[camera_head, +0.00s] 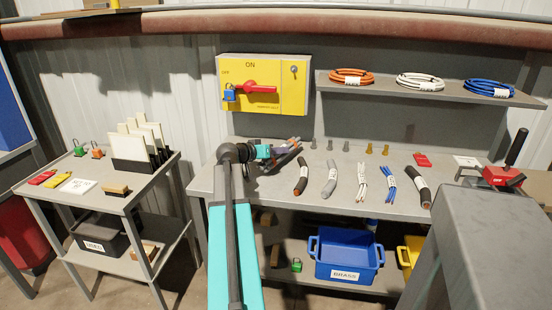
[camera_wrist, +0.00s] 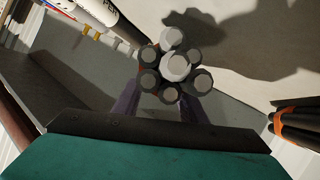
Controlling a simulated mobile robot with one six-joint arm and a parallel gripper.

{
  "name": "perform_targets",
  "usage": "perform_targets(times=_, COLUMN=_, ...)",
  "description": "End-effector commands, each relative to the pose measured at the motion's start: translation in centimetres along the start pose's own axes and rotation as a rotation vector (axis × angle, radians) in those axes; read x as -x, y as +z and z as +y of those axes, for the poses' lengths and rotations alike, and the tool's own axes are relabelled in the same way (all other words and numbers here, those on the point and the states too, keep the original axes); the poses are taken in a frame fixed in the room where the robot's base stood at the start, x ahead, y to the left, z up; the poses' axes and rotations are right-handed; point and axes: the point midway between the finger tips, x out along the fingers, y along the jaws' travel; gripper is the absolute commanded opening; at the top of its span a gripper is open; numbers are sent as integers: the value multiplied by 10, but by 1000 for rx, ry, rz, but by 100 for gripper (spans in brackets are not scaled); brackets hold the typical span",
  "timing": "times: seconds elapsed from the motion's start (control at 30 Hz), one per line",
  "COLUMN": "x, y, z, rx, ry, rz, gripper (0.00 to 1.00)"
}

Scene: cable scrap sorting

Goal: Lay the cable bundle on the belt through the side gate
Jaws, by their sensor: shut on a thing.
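The cable bundle (camera_wrist: 176,68) shows end-on in the wrist view, as several dark grey round ends around a lighter one. My gripper (camera_head: 284,154) is over the left part of the workbench in the head view. Its purple fingers are shut on the bundle, one on each side in the wrist view. In the head view the bundle is small and mostly hidden by the gripper; I cannot tell whether it touches the bench. I cannot make out a belt or a side gate in either view.
Several cable pieces, such as a grey one (camera_head: 330,179) and a thick black one (camera_head: 418,187), lie right of my gripper on the workbench (camera_head: 311,196). A yellow switch panel (camera_head: 290,96) is behind. A large grey box (camera_head: 490,225) stands at front right.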

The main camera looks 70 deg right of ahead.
Motion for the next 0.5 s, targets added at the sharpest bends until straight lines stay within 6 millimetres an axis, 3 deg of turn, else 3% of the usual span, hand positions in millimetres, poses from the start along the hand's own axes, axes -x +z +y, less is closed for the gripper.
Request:
perform_targets(times=0.2, x=-6, y=16, z=-7, rx=2, ry=0, rz=3, gripper=0)
perform_targets(times=0.5, x=-8, y=20, z=-8, rx=0, ry=0, rz=4, gripper=0)
